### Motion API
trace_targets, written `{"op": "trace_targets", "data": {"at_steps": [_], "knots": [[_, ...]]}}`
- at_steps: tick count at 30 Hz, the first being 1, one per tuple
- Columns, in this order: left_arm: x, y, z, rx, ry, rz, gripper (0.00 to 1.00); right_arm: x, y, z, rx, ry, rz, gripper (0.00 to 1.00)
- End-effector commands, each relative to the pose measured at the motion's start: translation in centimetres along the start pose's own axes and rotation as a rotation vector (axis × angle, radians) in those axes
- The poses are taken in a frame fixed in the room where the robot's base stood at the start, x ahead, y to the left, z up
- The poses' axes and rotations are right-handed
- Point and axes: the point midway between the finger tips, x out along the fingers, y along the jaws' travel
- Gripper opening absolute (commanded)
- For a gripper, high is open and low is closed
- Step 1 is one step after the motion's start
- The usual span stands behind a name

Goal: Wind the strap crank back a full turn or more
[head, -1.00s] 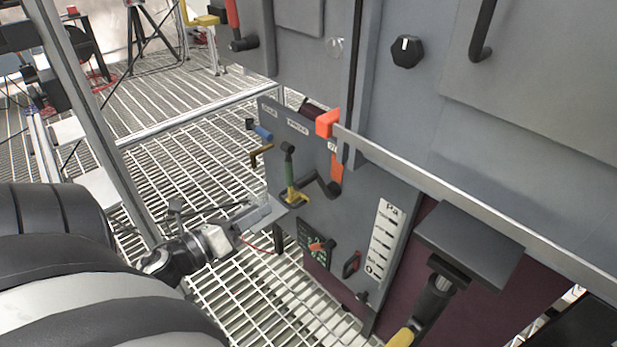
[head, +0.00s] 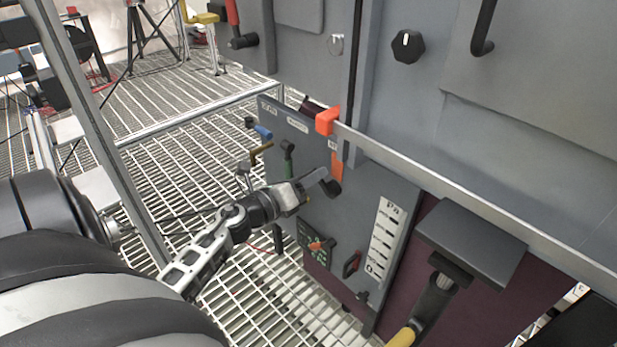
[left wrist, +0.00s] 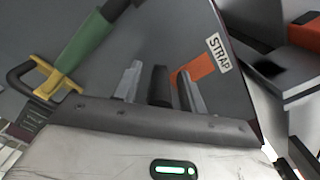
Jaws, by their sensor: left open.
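The strap crank (head: 333,188) is a dark crank on the grey panel, just below the orange strap (head: 337,164). My left gripper (head: 313,184) is at the crank and covers part of it in the head view. In the left wrist view the two grey fingers (left wrist: 160,90) are apart, with a dark upright crank grip (left wrist: 161,84) between them. I cannot tell whether either finger touches it. Behind them are the orange strap (left wrist: 195,68) and the white STRAP label (left wrist: 218,52). My right gripper is not in view.
A green-handled lever (left wrist: 88,43) with a yellow base stands left of the fingers. Blue (head: 263,132) and brown (head: 261,150) handles are farther left on the panel. A metal rail (head: 450,190) runs above right. A dark box (head: 470,240) juts out at right.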

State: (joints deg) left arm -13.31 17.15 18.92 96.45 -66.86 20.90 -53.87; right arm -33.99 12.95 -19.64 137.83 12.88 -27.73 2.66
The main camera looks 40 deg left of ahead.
Motion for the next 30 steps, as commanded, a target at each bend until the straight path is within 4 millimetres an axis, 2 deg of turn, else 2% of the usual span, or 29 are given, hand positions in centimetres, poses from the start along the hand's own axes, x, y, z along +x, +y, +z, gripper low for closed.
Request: {"op": "trace_targets", "data": {"at_steps": [5,9,10,20,30], "knots": [[0.0,0.0,0.0,0.0,0.0,0.0,0.41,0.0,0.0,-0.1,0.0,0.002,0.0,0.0],[0.0,0.0,0.0,0.0,0.0,0.0,0.02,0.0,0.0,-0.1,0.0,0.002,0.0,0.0],[0.0,0.0,0.0,0.0,0.0,0.0,0.0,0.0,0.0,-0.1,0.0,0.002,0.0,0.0],[-0.1,0.2,0.0,-0.03,0.0,0.001,0.0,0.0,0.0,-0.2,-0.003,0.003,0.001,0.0],[-0.1,1.1,-0.3,-0.236,0.0,0.002,0.0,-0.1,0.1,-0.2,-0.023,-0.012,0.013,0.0]]}}
